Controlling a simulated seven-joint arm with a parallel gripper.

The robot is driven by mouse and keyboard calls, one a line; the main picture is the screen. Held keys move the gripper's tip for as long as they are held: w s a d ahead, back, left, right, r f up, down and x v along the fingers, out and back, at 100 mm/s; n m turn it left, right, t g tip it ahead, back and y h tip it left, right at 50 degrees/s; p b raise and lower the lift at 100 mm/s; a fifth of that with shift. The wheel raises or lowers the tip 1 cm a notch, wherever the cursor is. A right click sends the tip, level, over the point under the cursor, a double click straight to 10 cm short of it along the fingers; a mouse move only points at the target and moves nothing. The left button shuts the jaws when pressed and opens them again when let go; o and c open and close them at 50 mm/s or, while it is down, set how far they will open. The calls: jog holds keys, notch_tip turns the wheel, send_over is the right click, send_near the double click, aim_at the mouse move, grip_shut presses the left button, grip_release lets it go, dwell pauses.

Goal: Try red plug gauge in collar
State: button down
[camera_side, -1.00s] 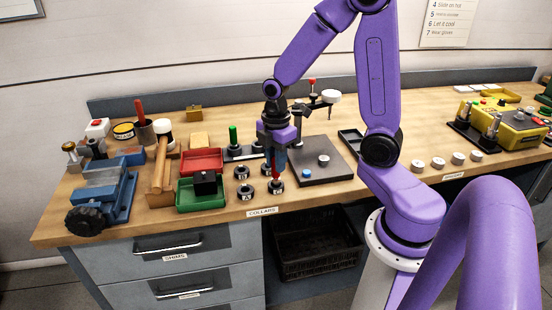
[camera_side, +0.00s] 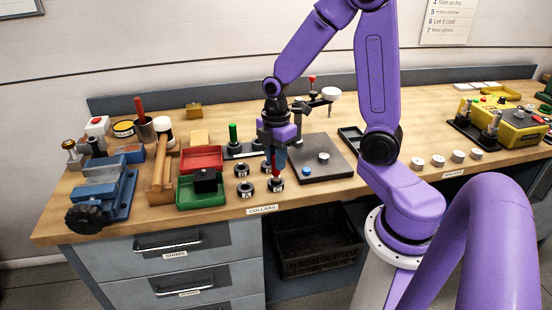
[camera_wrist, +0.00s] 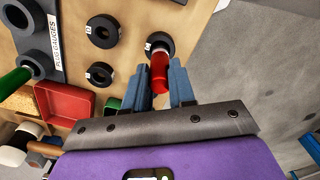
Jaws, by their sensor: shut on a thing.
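My gripper (camera_side: 276,168) points down near the front edge of the bench, its blue fingers closed on the red plug gauge (camera_side: 275,172). In the wrist view the red plug gauge (camera_wrist: 159,74) sticks out past the fingertips (camera_wrist: 159,88). Its pale metal end meets the opening of a dark ring collar (camera_wrist: 165,37) with a small white label.
Other dark collars (camera_side: 246,190) stand to the left. A gauge rack (camera_wrist: 35,45) holds a green plug gauge (camera_side: 233,136). Red (camera_side: 201,161) and green (camera_side: 203,197) trays lie farther left. A dark plate (camera_side: 325,172) with small pieces lies to the right. The bench's front edge is close.

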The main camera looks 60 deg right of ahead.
jog(key=shift+r, duration=2.8)
